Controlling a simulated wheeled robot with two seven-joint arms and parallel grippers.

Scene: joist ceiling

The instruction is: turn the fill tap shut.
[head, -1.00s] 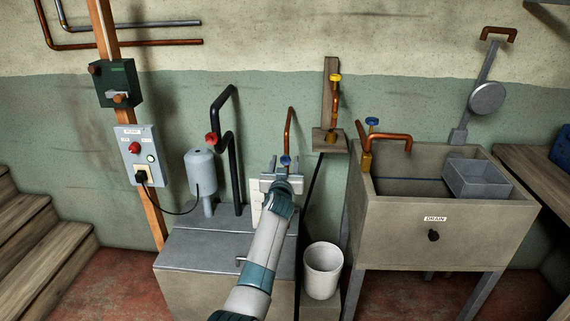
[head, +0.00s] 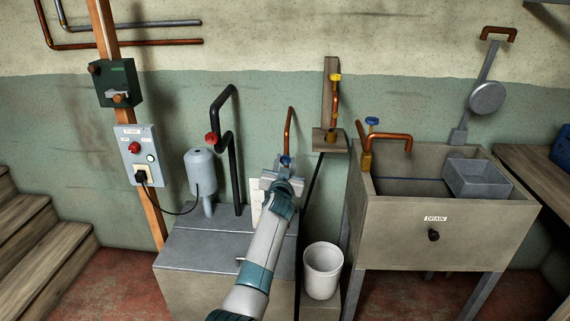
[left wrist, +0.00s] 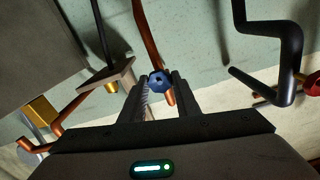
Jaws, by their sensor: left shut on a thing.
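The tap with a small blue handle (head: 286,160) sits at the lower end of a thin copper pipe (head: 289,125) on the green wall, above the grey-lidded tank. I take it to be the fill tap; no label on it can be read. My left gripper (head: 283,166) reaches up to it from below and is shut on the blue handle. In the left wrist view the faceted blue handle (left wrist: 160,82) lies between the two dark fingers (left wrist: 160,92), with the copper pipe behind it. The gripper hides the tap's lower part in the head view. My right gripper is not in view.
The grey-lidded tank (head: 185,249) stands below my left arm. A black pipe (head: 236,185) with a red handle (head: 211,139) is to the left. A yellow-handled tap (head: 335,77), a white bucket (head: 322,284) and a sink (head: 395,230) with another blue-handled tap (head: 372,121) are to the right.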

